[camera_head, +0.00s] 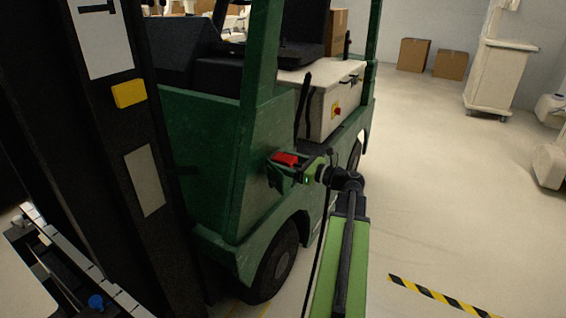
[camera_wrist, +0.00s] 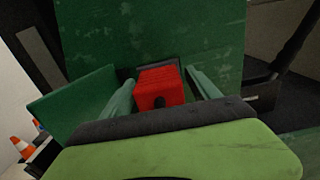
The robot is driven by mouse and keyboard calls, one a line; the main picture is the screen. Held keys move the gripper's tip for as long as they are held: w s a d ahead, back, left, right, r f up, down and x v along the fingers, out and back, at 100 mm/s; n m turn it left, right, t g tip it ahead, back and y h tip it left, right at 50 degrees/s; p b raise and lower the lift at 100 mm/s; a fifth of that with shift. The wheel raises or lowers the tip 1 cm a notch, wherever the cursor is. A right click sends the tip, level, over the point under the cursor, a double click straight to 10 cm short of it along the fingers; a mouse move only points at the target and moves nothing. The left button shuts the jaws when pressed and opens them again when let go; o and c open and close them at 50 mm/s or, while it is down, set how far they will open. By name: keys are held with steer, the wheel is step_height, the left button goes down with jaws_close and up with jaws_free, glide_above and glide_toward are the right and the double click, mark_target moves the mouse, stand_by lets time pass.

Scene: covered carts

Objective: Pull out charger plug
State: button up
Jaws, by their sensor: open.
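The red charger plug (camera_head: 285,158) sits at the side of the green vehicle (camera_head: 205,150), in front of its rear part. In the wrist view the red plug (camera_wrist: 160,88) is a block with a dark hole in its near face, close against the green panel (camera_wrist: 150,35). My gripper (camera_head: 289,171) is at the plug. In the wrist view my gripper's two pale green fingers (camera_wrist: 160,80) stand apart, one on each side of the plug. Gaps show between fingers and plug, so they do not appear closed on it. The plug's far end is hidden.
A black cable (camera_head: 319,250) hangs beside my arm. The vehicle's wheel (camera_head: 276,262) is below the plug. A white cabinet (camera_head: 497,78) and cardboard boxes (camera_head: 413,55) stand farther back. Floor to the right is open, with a striped tape (camera_head: 435,295). Orange cones (camera_wrist: 20,146) show in the wrist view.

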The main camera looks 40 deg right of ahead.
jaws_close()
stand_by(0.4)
steer(key=shift+s, duration=0.1)
steer(key=shift+v, duration=2.95)
steer(key=shift+r, duration=0.1)
